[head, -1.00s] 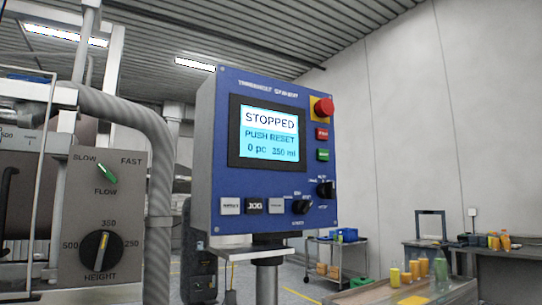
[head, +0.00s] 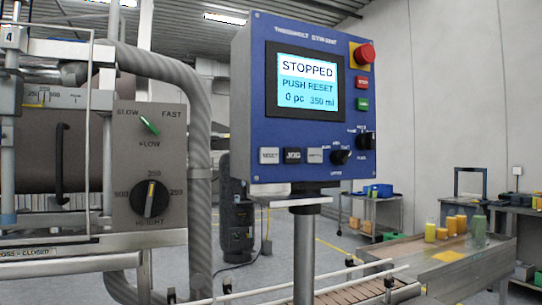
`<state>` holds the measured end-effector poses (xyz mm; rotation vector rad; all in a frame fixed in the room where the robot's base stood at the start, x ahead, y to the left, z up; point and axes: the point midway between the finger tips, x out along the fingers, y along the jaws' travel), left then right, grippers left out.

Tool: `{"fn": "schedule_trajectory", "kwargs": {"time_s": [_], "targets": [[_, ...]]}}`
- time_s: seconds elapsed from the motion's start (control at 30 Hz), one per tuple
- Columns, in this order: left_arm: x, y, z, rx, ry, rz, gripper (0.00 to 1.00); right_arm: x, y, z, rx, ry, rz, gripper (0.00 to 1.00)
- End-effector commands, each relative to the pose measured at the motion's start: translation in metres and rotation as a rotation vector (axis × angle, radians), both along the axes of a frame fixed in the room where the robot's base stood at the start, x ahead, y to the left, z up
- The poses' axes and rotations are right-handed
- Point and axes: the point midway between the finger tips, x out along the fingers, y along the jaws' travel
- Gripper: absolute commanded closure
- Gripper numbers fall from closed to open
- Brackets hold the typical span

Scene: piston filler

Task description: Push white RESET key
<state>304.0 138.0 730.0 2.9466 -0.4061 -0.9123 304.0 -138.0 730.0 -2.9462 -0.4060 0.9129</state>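The white RESET key (head: 269,155) is the leftmost of three keys in the bottom row of the blue control panel (head: 310,199). The dark JOG key (head: 292,155) is just right of it, then another white key (head: 315,155). The panel's screen (head: 307,82) reads STOPPED, PUSH RESET, 0 pc, 350 ml. Neither of my grippers shows in the head view, and nothing covers the RESET key.
A red emergency stop (head: 364,54), a red key (head: 361,82), a green key (head: 361,104) and two black knobs are on the same panel. Left stands a grey box (head: 160,205) with FLOW and HEIGHT knobs. A railed conveyor (head: 360,292) runs below the panel.

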Motion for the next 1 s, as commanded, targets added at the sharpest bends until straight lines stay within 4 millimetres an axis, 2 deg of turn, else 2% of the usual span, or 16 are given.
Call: {"fn": "schedule_trajectory", "kwargs": {"time_s": [0.03, 0.2, 0.3, 1.0], "targets": [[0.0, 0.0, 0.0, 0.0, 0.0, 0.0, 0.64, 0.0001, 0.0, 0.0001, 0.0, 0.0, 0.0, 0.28], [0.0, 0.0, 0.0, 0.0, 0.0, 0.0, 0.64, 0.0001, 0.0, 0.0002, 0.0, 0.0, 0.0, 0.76], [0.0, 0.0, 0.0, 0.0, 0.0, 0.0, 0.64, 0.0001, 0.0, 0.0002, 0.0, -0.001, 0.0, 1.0], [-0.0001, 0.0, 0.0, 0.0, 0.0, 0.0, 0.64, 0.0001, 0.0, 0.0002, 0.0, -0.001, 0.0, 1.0]]}}
